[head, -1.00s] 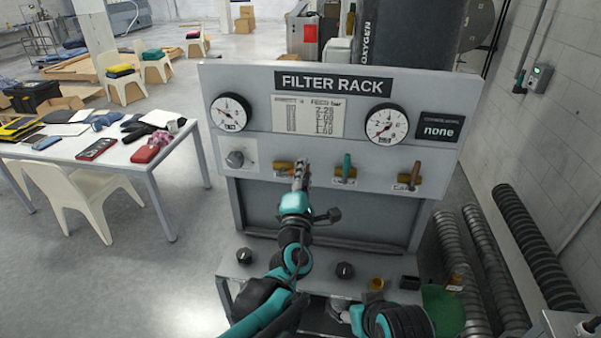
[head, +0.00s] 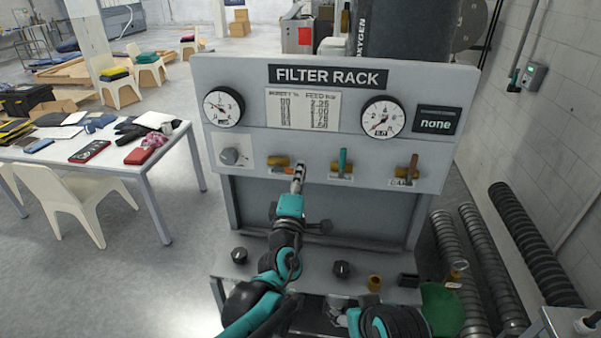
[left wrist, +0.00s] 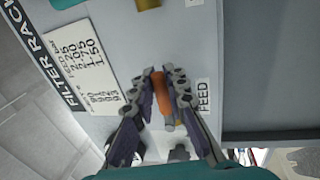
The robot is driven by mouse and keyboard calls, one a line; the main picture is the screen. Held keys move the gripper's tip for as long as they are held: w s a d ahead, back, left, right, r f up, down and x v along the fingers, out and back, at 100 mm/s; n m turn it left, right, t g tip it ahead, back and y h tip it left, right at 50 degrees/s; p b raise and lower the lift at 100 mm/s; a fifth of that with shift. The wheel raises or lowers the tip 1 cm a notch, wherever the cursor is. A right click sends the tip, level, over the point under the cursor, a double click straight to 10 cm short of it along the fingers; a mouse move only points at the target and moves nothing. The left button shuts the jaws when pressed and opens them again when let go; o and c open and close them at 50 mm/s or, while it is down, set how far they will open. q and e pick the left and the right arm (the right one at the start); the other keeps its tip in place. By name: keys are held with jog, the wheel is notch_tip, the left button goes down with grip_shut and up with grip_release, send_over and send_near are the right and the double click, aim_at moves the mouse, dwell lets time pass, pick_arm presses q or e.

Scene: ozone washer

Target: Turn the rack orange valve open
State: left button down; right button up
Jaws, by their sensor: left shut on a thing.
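The orange valve is the left one of three brass valves in a row on the filter rack panel. Its brass body (head: 277,161) shows in the head view, with the handle partly behind my fingers. In the left wrist view its orange handle (left wrist: 162,92) lies between the two fingers, beside the FEED label. My left gripper (head: 299,167) is at the valve, shut on the orange handle; it also shows in the left wrist view (left wrist: 162,80). My right arm (head: 390,320) shows at the bottom; I cannot make out its gripper.
A teal-handled valve (head: 342,163) and a brown-handled valve (head: 412,168) sit to the right. Two gauges (head: 224,106) (head: 382,117), a grey knob (head: 231,155) and a display reading "none" (head: 437,121) are on the panel. A lower shelf (head: 300,262) has black knobs. A table (head: 60,150) stands left.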

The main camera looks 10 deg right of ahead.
pick_arm(q)
jog(key=shift+f, duration=0.1)
jog(key=c, duration=1.5)
grip_release()
jog(key=shift+s, duration=0.1)
jog(key=v, duration=1.2)
